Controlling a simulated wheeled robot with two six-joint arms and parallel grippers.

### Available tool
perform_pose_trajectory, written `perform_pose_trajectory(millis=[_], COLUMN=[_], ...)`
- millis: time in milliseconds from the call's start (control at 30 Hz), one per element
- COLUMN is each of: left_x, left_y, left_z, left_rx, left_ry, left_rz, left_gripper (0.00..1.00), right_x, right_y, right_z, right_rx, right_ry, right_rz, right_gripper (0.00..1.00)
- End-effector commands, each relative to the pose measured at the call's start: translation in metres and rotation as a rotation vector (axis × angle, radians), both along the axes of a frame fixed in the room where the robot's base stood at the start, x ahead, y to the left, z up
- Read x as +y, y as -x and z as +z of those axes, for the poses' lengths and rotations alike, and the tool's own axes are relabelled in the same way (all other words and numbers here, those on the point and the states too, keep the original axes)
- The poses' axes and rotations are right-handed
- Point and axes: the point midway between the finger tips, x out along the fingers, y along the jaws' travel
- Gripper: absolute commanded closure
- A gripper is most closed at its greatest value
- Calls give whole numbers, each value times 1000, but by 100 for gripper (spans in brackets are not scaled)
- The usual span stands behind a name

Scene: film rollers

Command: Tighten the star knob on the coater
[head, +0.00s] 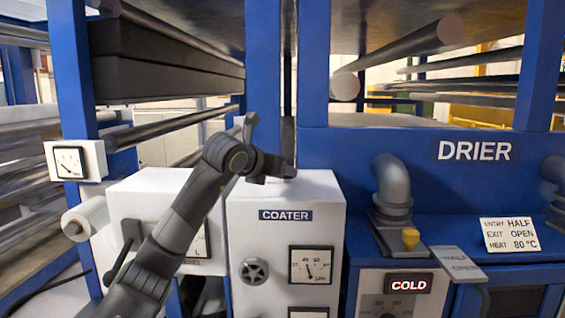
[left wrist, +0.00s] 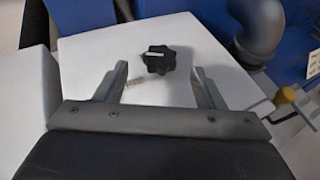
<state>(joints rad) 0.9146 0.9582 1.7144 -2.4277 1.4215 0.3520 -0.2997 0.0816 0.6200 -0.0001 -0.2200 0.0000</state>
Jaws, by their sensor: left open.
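The star knob (left wrist: 158,59) is black and lobed with a pale pointer line. It sits on the white top of the coater (left wrist: 205,45) in the left wrist view. A pale mark lies on the top beside it. In the head view the coater (head: 287,255) is a white cabinet with a COATER label, and my left gripper (head: 281,168) is over its top. I cannot separate the knob from the gripper there. My left gripper (left wrist: 160,82) is open, with the knob in line between its fingertips; touching is not visible. My right gripper is not in view.
The coater front has a round handwheel (head: 254,271) and a dial gauge (head: 311,265). A grey elbow pipe (head: 391,190) with a yellow knob (head: 410,238) stands to the right, by the blue drier (head: 430,175). A blue post (head: 263,80) rises behind the coater.

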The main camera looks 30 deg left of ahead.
Motion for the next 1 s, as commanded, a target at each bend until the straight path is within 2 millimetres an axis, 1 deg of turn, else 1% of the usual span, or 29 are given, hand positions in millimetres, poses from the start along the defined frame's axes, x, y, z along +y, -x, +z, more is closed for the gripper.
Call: perform_pose_trajectory(millis=[33,100,233,400,600,933,1000], left_x=[0,1,2,2,2,2,2], left_y=[-8,-17,-28,-33,-33,-33,-33], left_z=[-1,-5,-11,-15,-15,-14,-14], left_rx=[5,4,2,1,1,0,0], left_ry=[3,4,1,-1,-1,-1,-1], left_rz=[-1,-1,-1,0,0,0,-1], left_gripper=[37,37,37,37,37,80,82], right_x=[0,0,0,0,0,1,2], right_y=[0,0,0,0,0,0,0], right_z=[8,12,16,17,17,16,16], right_rx=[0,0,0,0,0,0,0], right_ry=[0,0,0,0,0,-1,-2], right_rz=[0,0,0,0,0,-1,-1], right_gripper=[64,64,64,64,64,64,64])
